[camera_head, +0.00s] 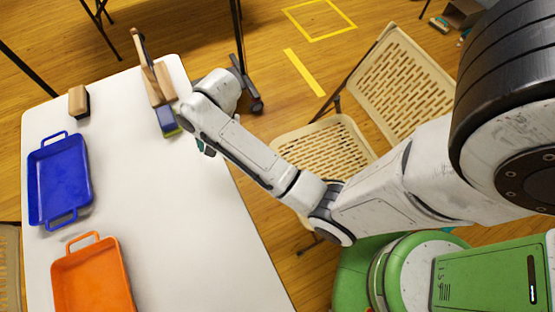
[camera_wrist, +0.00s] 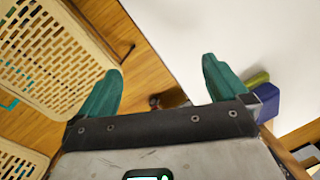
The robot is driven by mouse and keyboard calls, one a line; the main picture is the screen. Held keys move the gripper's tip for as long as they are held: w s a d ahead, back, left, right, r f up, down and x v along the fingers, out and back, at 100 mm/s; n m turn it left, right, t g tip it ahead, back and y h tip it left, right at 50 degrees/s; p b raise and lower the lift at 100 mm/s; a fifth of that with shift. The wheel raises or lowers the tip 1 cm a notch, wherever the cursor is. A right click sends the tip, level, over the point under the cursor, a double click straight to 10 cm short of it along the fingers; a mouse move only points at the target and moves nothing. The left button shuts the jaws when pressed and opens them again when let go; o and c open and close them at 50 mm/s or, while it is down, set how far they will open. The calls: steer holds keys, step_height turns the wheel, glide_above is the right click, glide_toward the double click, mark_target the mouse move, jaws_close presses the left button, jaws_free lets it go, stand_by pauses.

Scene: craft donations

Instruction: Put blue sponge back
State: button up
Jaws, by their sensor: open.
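The blue sponge (camera_head: 167,120), with a yellow-green layer on one side, is at the table's far right edge, against the near end of a wooden piece. In the wrist view the sponge (camera_wrist: 266,102) is at the right, outside the fingers and beyond the right one. My gripper (camera_head: 205,148) is mostly hidden behind my arm in the head view, just right of the sponge by the table's edge. In the wrist view my gripper (camera_wrist: 158,72) has its teal fingers wide apart with nothing between them.
The wooden stand (camera_head: 157,82) has a tall upright part. A wooden block with a dark underside (camera_head: 78,101) lies left of it. A blue tray (camera_head: 85,180) and an orange tray (camera_head: 92,276) lie empty on the white table (camera_head: 180,230), whose middle is clear. Tan chairs (camera_head: 320,143) stand right.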

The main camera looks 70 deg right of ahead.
steer(key=s+a+n, duration=0.3)
steer(key=s+n, duration=0.3)
steer(key=s, duration=0.3)
steer(key=s+a+n+h, duration=0.1)
steer(key=s+a+n, duration=0.2)
steer(key=s+n, duration=0.4)
steer(key=shift+s+a+r+g, duration=0.3)
steer(key=shift+s+r, duration=0.1)
steer(key=shift+s, duration=0.75)
